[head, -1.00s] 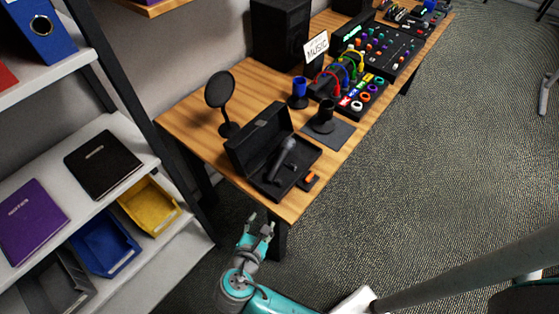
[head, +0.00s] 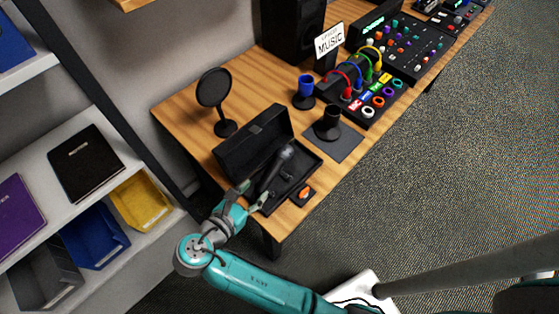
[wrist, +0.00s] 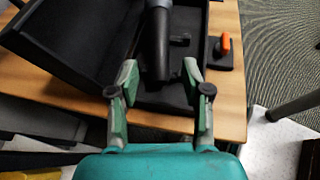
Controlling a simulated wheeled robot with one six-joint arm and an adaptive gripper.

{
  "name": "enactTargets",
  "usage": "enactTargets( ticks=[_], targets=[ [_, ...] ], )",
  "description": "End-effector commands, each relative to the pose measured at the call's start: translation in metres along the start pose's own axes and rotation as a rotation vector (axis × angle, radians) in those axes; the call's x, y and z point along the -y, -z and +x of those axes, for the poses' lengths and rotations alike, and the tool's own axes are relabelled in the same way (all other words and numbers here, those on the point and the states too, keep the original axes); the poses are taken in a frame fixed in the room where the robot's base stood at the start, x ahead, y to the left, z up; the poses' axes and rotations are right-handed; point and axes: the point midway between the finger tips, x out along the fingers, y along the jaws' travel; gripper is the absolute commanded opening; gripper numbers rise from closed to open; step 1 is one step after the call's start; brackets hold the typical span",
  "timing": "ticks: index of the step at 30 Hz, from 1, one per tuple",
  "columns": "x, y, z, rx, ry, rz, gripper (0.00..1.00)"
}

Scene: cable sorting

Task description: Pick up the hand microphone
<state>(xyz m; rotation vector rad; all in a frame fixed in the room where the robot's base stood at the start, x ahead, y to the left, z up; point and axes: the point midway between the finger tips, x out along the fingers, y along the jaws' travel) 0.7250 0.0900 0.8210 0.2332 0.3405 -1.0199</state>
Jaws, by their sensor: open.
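The hand microphone (head: 276,167) is dark grey and lies in an open black case (head: 236,160) near the table's front left corner. In the wrist view the microphone (wrist: 158,40) runs lengthwise away from me, its near end just beyond and between my fingertips. My gripper (head: 254,195) is open and empty at the case's near edge. In the wrist view my gripper (wrist: 157,75) has one finger on each side of the microphone's line. I cannot tell whether the fingers touch the case.
An orange switch on a black pad (head: 305,194) sits right of the case. A round black pop filter (head: 214,90) stands behind it. A black holder (head: 328,123) on a dark mat and a blue cup-shaped holder (head: 305,88) stand farther back. Shelves with bins (head: 140,202) are at left.

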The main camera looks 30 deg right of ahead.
Motion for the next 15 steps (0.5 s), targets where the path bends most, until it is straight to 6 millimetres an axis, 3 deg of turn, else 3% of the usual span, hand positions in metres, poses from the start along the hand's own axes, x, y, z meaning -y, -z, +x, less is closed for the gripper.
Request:
enactTargets(
  ticks=[9, 15],
  targets=[
    [0.001, 0.0, 0.04, 0.001, 0.004, -0.001, 0.48],
    [0.0, 0.0, 0.055, 0.001, 0.002, 0.0, 0.48]
  ],
)
